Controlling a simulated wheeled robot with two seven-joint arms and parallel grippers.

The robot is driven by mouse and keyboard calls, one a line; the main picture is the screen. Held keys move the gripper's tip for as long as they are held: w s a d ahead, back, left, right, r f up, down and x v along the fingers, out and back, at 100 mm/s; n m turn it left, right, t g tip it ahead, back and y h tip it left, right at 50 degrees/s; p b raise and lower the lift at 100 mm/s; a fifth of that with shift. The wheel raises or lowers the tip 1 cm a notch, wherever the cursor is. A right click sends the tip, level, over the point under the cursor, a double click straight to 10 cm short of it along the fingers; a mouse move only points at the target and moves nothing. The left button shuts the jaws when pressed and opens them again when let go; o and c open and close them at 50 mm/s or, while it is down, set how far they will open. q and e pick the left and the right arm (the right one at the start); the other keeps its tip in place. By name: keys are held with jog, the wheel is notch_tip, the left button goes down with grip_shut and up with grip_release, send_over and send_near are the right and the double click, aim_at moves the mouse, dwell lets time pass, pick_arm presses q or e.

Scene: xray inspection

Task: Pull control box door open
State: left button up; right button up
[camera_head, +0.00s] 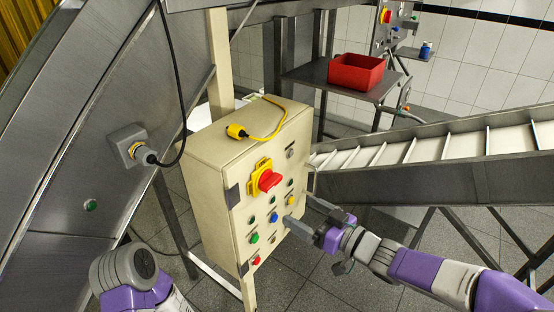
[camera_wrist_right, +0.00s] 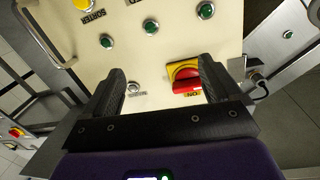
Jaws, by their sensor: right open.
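The beige control box (camera_head: 212,160) stands in the middle of the head view on posts. Its door (camera_head: 263,215) is the front face, carrying a red rotary switch (camera_head: 268,180) on a yellow plate and several coloured buttons. The door looks closed. A thin metal handle (camera_head: 312,182) is at the door's right edge; it also shows at the upper left of the right wrist view (camera_wrist_right: 44,42). My right gripper (camera_head: 304,214) is open and empty in front of the door's lower right; in its wrist view (camera_wrist_right: 160,85) the handle lies outside the fingers. My left gripper is out of view.
A yellow cable with a plug (camera_head: 238,131) lies on top of the box. A conveyor (camera_head: 430,150) runs along the right, beyond my right arm. A red bin (camera_head: 356,72) sits on a shelf behind. A metal machine wall (camera_head: 90,120) fills the left.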

notch_tip(320, 180, up, 6)
jog(key=s+n+y+p, duration=0.1)
jog(key=s+n, duration=0.1)
jog(key=x, duration=0.8)
jog(key=shift+s+a+r+n+g, duration=0.3)
jog(key=shift+s+a+g, duration=0.05)
jog(key=shift+s+g, duration=0.05)
jog(key=c, duration=1.4)
jog(key=shift+c, duration=0.2)
